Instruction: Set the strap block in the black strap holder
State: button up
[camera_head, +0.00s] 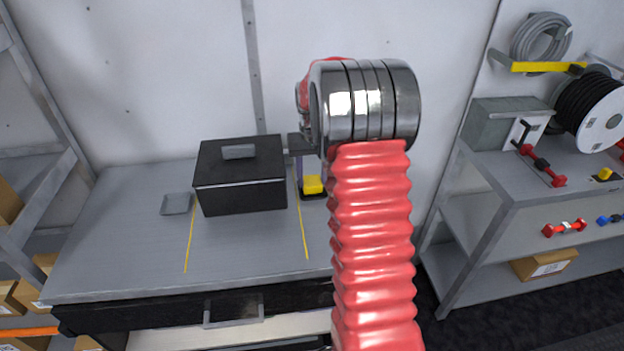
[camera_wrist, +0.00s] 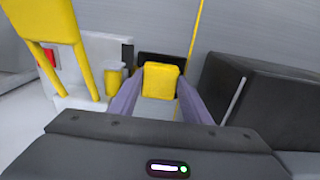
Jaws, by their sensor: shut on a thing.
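The strap block is yellow and sits between my gripper's two fingers (camera_wrist: 160,97) in the wrist view (camera_wrist: 160,79). In the head view the strap block (camera_head: 314,185) shows low over the table, just left of my red arm. My gripper is shut on it, with one finger (camera_head: 299,170) visible there. The black strap holder (camera_wrist: 147,57) shows as a dark edge behind the block in the wrist view. In the head view, a black piece of it (camera_head: 312,196) shows at the block's lower edge. I cannot tell whether the block rests in the holder or hovers at it.
A black lidded box (camera_head: 240,183) stands left of my gripper, close to it. A small grey tray (camera_head: 176,204) lies further left. Yellow lines (camera_head: 300,225) mark the table (camera_head: 120,240). Yellow posts (camera_wrist: 84,60) show at left in the wrist view. A shelf (camera_head: 540,185) stands at right.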

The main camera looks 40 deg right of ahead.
aim_at(312, 182)
jog(key=shift+f, duration=0.35)
jog(key=shift+f, duration=0.25)
jog(key=o, duration=0.8)
jog(key=shift+r, duration=0.1)
notch_tip(312, 182, up, 12)
jog(key=shift+r, duration=0.15)
jog(key=shift+a, duration=0.1)
dwell(0.4)
